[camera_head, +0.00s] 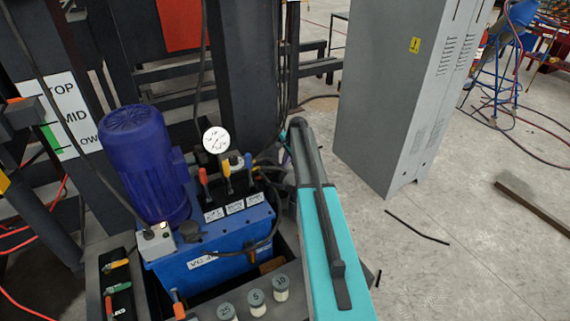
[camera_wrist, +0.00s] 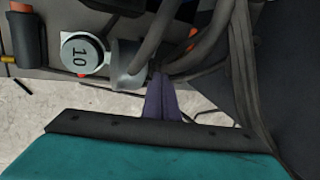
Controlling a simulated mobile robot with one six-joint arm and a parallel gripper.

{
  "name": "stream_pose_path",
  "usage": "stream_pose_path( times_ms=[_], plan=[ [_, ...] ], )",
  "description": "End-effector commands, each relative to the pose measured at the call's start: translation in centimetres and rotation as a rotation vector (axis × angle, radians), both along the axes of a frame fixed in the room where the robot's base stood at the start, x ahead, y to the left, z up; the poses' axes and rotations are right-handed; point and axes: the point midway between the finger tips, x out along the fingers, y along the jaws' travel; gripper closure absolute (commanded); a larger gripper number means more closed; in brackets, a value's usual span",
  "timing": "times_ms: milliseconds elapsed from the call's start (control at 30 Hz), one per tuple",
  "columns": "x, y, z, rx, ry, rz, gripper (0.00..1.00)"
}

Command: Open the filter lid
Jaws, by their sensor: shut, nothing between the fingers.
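A blue hydraulic tank (camera_head: 215,250) stands left of centre in the head view, under a dark blue motor (camera_head: 145,160). A dark round cap (camera_head: 188,231) on its top front edge may be the filter lid; I cannot tell for sure. My gripper (camera_wrist: 161,80) shows in the wrist view as two dark purple fingers, shut together with nothing between them. They are right of a round cap marked 10 (camera_wrist: 84,54) and a grey cylinder (camera_wrist: 127,66), close to dark hoses. In the head view my arm hides the gripper. The dark cap is not recognizable in the wrist view.
Capped canisters marked 25 (camera_head: 227,312), 5 (camera_head: 256,297) and 10 (camera_head: 281,283) stand in front of the tank. A gauge (camera_head: 216,140), coloured levers (camera_head: 226,170) and hoses crowd its top. A grey cabinet (camera_head: 385,95) stands behind right; floor right is mostly clear.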

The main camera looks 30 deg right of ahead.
Motion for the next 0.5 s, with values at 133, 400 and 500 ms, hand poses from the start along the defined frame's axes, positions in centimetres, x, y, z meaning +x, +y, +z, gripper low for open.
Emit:
stream_pose_path(
  times_ms=[133, 400, 500],
  plan=[
    [-0.1, 0.0, 0.2, 0.0, 0.0, 0.0, 1.0],
    [-1.1, 0.0, 2.0, 0.0, 0.0, 0.0, 1.0],
    [-1.8, -0.1, 3.1, 0.001, 0.0, 0.001, 1.0]
  ],
)
